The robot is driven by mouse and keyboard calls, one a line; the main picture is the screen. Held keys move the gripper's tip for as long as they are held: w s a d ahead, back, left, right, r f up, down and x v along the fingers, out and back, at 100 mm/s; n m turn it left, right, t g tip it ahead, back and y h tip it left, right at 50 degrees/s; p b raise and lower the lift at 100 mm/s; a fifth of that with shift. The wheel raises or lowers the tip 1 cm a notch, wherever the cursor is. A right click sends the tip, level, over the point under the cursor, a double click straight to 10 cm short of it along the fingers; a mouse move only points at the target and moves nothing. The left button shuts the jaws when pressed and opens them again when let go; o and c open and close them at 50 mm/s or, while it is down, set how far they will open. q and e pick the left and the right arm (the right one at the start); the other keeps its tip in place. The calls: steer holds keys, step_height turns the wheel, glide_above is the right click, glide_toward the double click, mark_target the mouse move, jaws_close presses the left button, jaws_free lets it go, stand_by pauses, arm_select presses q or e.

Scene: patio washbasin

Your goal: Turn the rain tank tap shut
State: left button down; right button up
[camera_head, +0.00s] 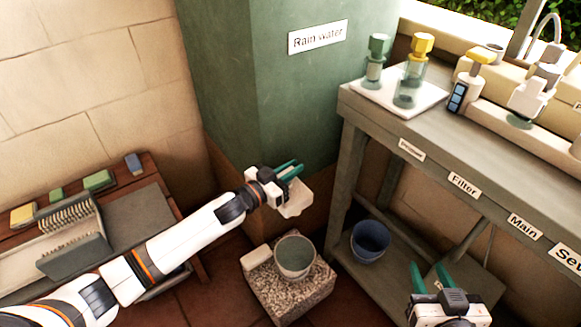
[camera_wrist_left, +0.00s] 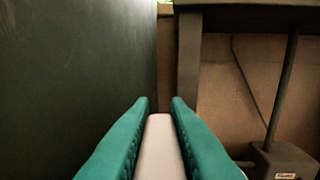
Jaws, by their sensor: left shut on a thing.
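The green rain tank (camera_head: 300,95) stands at the back centre with a "Rain water" label (camera_head: 318,37). My left gripper (camera_head: 291,171) is at the tank's lower front. In the left wrist view, its green fingers (camera_wrist_left: 160,104) are closed on both sides of a pale bar, which I take as the tap handle (camera_wrist_left: 160,148). My gripper and arm hide most of the tap in the head view, so its angle cannot be told. My right gripper (camera_head: 434,276) is open and empty at the lower right, away from the tap.
A grey bucket (camera_head: 295,258) stands on a speckled stone block (camera_head: 290,296) below my left gripper. A blue pot (camera_head: 370,240) is on the low shelf. The labelled counter (camera_head: 465,150) bears bottles and a faucet. A brush rack (camera_head: 70,235) is at the left.

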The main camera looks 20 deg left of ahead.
arm_select(q)
steer(key=shift+f, duration=0.15)
arm_select(e)
steer(key=shift+f, duration=0.1)
arm_select(q)
steer(key=c, duration=1.4)
jaws_free()
steer(key=shift+s, duration=0.1)
